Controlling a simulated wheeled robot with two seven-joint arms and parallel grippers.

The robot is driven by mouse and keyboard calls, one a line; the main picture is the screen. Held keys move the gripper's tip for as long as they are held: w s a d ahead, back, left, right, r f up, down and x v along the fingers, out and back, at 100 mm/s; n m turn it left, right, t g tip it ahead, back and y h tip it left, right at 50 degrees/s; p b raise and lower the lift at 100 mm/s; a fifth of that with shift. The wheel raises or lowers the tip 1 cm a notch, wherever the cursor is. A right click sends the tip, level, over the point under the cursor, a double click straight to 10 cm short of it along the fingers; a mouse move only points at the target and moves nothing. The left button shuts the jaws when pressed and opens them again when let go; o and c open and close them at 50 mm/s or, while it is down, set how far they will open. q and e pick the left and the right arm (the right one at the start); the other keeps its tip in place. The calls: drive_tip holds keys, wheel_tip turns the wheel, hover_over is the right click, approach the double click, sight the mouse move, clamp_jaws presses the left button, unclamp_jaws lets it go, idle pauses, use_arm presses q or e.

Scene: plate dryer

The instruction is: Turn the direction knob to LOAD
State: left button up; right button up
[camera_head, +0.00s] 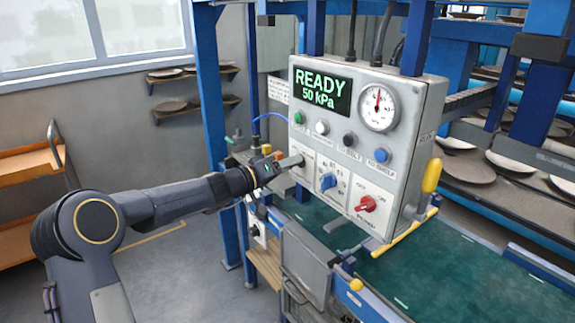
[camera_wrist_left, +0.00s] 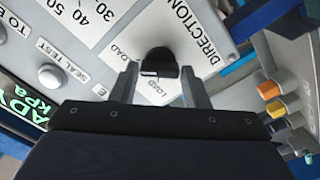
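The grey control panel (camera_head: 345,150) stands at the centre of the head view. Its direction knob is hidden behind my left gripper (camera_head: 292,161) there. In the left wrist view the black direction knob (camera_wrist_left: 160,65) shows below the word DIRECTION, with a LOAD label beside it and another label, partly readable as "OAD". My left gripper (camera_wrist_left: 158,76) is open, with one finger on each side of the knob. Narrow gaps seem to show, but I cannot tell whether either finger touches it. The knob's pointing direction is unclear. My right gripper is not in view.
The panel also carries a blue knob (camera_head: 328,181), a red knob (camera_head: 366,204), a row of buttons, a gauge (camera_head: 379,109) and a display (camera_head: 321,92) reading READY 50 kPa. A yellow handle (camera_head: 432,175) sticks out at its right. Blue posts (camera_head: 212,90) stand behind my arm.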

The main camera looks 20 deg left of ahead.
use_arm(q)
drive_tip(key=c, duration=0.5)
drive_tip(key=shift+c, duration=0.2)
drive_tip(key=shift+f+n+b, duration=0.2)
drive_tip(key=shift+n+b, duration=2.5)
drive_tip(key=shift+n, duration=6.2)
drive_tip(key=o, duration=1)
